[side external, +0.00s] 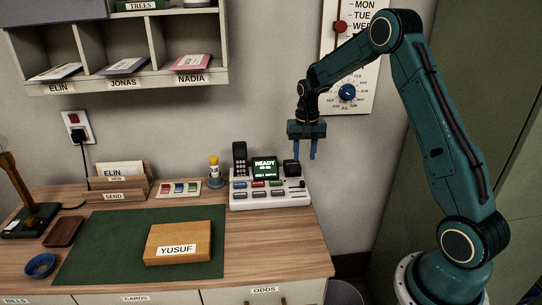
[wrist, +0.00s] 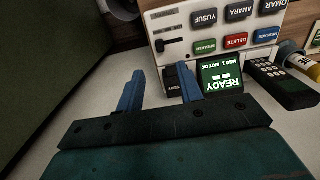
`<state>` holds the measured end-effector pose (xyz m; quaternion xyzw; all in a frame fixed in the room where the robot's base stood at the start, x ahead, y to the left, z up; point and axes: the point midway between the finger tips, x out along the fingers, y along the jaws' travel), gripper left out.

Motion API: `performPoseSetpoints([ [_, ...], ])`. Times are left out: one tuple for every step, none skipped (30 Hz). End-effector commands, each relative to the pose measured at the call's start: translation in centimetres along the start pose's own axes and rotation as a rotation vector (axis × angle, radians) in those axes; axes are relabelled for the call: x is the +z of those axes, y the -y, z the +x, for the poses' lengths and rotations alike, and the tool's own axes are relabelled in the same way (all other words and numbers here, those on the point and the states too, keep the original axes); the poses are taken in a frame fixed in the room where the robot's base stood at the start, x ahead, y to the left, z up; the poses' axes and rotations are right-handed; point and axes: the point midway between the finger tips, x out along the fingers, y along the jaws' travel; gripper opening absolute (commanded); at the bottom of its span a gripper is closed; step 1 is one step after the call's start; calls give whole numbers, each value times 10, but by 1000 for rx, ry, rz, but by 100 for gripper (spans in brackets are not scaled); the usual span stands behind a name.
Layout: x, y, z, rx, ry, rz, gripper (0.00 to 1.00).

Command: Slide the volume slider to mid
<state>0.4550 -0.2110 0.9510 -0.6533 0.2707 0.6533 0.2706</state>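The white answering machine (side external: 270,200) stands on the desk against the wall, its green screen (side external: 265,168) reading READY. The volume slider (side external: 301,184) looks like a small dark knob at the machine's right end. In the wrist view the machine appears upside down, and the slider (wrist: 162,45) shows as a dark knob at the left of a short slot. The knob's exact position along its travel is hard to read. My gripper (side external: 305,156) is above the machine's back right part, fingers pointing down. In the wrist view its fingers (wrist: 160,72) are apart with nothing between them.
A black handset (side external: 240,158) stands upright on the machine's left. A black block (side external: 291,168) rises at its back right, close below my fingers. Several coloured buttons (side external: 258,184) cover its face. A yellow box (side external: 178,243) lies on the green mat (side external: 105,255).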

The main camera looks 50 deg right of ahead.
Motion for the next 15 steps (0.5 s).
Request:
performPoseSetpoints([
  [1, 0, 9, 1, 4, 0, 36],
  [0, 0, 13, 1, 3, 0, 36],
  [1, 0, 19, 1, 4, 0, 36],
  [1, 0, 24, 1, 3, 0, 36],
  [1, 0, 29, 2, 4, 0, 36],
  [1, 0, 35, 1, 4, 0, 36],
  [1, 0, 40, 1, 3, 0, 36],
  [1, 0, 44, 2, 5, 0, 36],
  [1, 0, 50, 1, 4, 0, 36],
  [1, 0, 55, 1, 3, 0, 36],
  [1, 0, 60, 1, 4, 0, 36],
  [1, 0, 65, 1, 3, 0, 36],
  [1, 0, 69, 1, 3, 0, 36],
  [1, 0, 73, 1, 3, 0, 36],
  [1, 0, 79, 1, 3, 0, 36],
])
